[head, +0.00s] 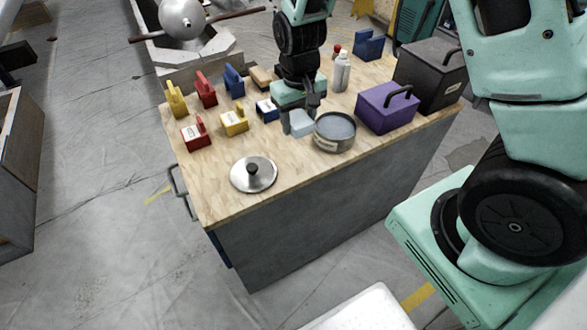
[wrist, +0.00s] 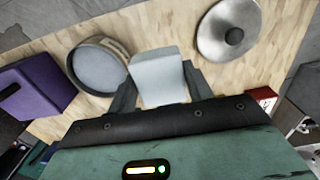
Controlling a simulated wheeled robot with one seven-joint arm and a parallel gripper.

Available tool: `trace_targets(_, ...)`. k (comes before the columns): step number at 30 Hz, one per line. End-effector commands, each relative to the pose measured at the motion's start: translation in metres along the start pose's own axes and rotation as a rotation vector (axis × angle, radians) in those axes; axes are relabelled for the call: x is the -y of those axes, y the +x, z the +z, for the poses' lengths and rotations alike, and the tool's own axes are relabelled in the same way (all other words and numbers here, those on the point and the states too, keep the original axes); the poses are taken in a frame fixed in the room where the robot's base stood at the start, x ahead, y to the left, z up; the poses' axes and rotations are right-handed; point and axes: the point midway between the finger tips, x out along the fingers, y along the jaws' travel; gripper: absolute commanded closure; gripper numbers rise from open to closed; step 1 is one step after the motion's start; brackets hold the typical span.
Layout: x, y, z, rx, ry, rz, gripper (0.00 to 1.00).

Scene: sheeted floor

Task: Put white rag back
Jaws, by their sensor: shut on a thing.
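A pale white folded piece, which looks like the white rag (head: 299,125), is between the fingers of my gripper (head: 301,113). It also shows in the wrist view (wrist: 157,74), upright between the two dark fingers of my gripper (wrist: 160,90). My gripper is shut on it, over the wooden tabletop (head: 213,176). I cannot tell whether its lower edge touches the wood. A round grey pot (head: 333,147) with a label stands open just right of the rag in the head view. In the wrist view the pot (wrist: 118,47) is on the left of the rag, close beside it.
A round metal lid (head: 253,177) with a black knob lies at the front left. Red, yellow and blue labelled blocks stand at the left. A purple box (head: 385,112), a dark grey box (head: 425,80) and a white bottle (head: 341,74) stand right and behind. Bare wood lies around the lid.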

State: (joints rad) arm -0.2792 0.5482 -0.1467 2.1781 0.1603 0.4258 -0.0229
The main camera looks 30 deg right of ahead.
Motion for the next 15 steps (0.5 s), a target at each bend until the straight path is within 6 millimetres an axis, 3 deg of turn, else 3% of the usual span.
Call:
trace_targets(5, 0.011, 0.002, 0.001, -0.001, -0.004, -0.010, 0.68)
trace_targets(15, 0.013, 0.053, 0.002, 0.004, -0.004, -0.011, 0.68)
